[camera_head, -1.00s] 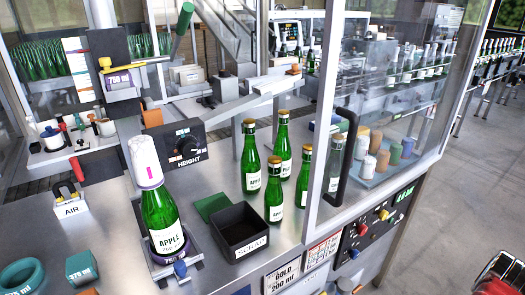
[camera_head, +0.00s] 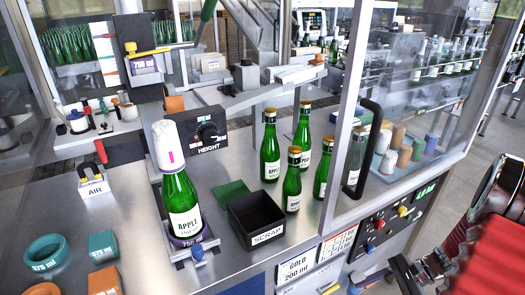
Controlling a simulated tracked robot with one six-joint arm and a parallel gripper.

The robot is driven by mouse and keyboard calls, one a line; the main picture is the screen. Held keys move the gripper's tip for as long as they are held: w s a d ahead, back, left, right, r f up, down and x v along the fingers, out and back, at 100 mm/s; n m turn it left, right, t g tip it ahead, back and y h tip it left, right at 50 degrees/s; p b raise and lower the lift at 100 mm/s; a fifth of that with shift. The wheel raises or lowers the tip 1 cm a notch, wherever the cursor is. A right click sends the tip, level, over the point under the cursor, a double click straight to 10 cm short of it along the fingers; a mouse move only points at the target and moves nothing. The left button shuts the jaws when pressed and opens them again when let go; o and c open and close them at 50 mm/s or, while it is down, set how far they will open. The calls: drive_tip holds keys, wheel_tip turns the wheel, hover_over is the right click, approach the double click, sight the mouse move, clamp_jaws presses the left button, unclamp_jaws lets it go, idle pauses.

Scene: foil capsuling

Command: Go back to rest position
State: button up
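No gripper shows clearly in the head view. A red and dark metal part, which looks like part of my own arm, fills the lower right corner. A green bottle (camera_head: 182,205) labelled APPLE stands upright in a 750 ml holder (camera_head: 193,249) on the metal bench. A white foil capsule (camera_head: 167,146) with a pink mark sits over its neck.
A black SCRAP box (camera_head: 256,219) stands right of the bottle. Several gold-topped green bottles (camera_head: 270,150) stand behind it. A HEIGHT dial box (camera_head: 206,131), an AIR block (camera_head: 93,182) and a teal ring (camera_head: 45,252) are nearby. A glass door with a black handle (camera_head: 362,150) is at right.

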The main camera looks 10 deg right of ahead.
drive_tip(key=s+a+r+n+t+h, duration=0.2)
drive_tip(key=a+r+n+h, duration=0.2)
drive_tip(key=a+r+n, duration=0.5)
drive_tip(key=s+a+r+n+t+h, duration=0.1)
drive_tip(key=a+r+n+h, duration=0.3)
drive_tip(key=a+r+n, duration=0.5)
drive_tip(key=a+r, duration=0.2)
drive_tip(key=r, duration=0.4)
drive_tip(key=s+a+r, duration=0.1)
drive_tip(key=a+r, duration=0.1)
drive_tip(key=r, duration=0.3)
drive_tip(key=shift+s+a+r+t+h, duration=0.25)
drive_tip(key=shift+r+t+h, duration=0.05)
drive_tip(key=shift+r+t, duration=0.1)
drive_tip(key=shift+c, duration=0.2)
